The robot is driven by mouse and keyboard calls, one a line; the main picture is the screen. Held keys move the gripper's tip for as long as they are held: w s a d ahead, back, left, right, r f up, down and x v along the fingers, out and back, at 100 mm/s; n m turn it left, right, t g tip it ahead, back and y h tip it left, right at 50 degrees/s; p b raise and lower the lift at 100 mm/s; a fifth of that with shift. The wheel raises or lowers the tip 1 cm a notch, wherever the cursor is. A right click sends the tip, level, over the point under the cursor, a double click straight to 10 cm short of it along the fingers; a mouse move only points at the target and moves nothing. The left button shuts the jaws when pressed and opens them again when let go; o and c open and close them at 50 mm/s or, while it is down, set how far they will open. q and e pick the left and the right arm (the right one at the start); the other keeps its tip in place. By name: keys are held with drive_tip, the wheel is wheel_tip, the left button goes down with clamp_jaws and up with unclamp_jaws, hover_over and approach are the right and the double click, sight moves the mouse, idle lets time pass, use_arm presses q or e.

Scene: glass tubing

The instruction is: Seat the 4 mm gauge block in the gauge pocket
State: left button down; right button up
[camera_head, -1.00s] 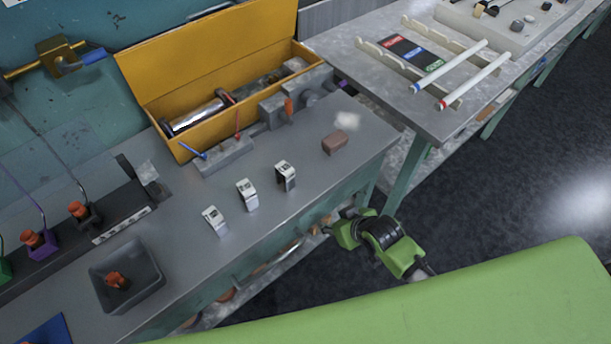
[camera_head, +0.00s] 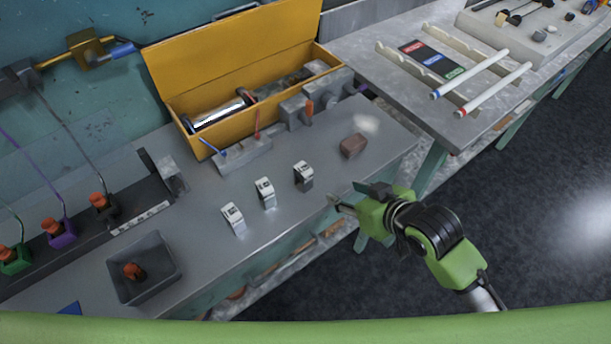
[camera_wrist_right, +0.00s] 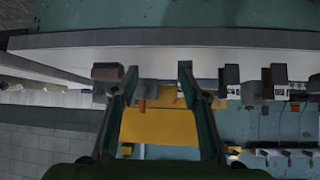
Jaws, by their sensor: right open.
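Three small metal gauge blocks with pale labelled faces stand in a row on the grey bench: a left one (camera_head: 233,219), a middle one (camera_head: 265,192) and a right one (camera_head: 303,176). Their labels are too small to read, so I cannot tell which is 4 mm. My right gripper (camera_head: 343,198) is at the bench's front edge, right of the row and apart from the blocks. In the right wrist view, its fingers (camera_wrist_right: 159,82) are spread with nothing between them, and the blocks (camera_wrist_right: 278,80) show to the right. I cannot make out the gauge pocket. My left gripper is not in view.
A brown block (camera_head: 353,146) sits near the bench's right end. Behind the row are a grey holder (camera_head: 243,160) with blue and red tools and an open yellow box (camera_head: 232,122). A dark bin (camera_head: 145,275) stands front left. Bench around the row is clear.

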drive_tip(key=n+y, duration=0.2)
approach(306, 171)
drive_tip(key=s+d, duration=0.1)
drive_tip(key=s, duration=0.1)
drive_tip(key=x, duration=0.5)
drive_tip(key=r+x, duration=0.1)
drive_tip(key=x, duration=0.1)
drive_tip(key=shift+w+a+f+p, duration=0.25)
drive_tip(key=shift+w+p, duration=0.15)
drive_tip(key=shift+w, duration=0.25)
drive_tip(key=p+x, duration=0.1)
drive_tip(key=x, duration=0.3)
drive_tip(key=shift+w+a+f, duration=0.35)
drive_tip(key=shift+w+f, duration=0.05)
drive_tip(key=shift+w, duration=0.05)
clamp_jaws()
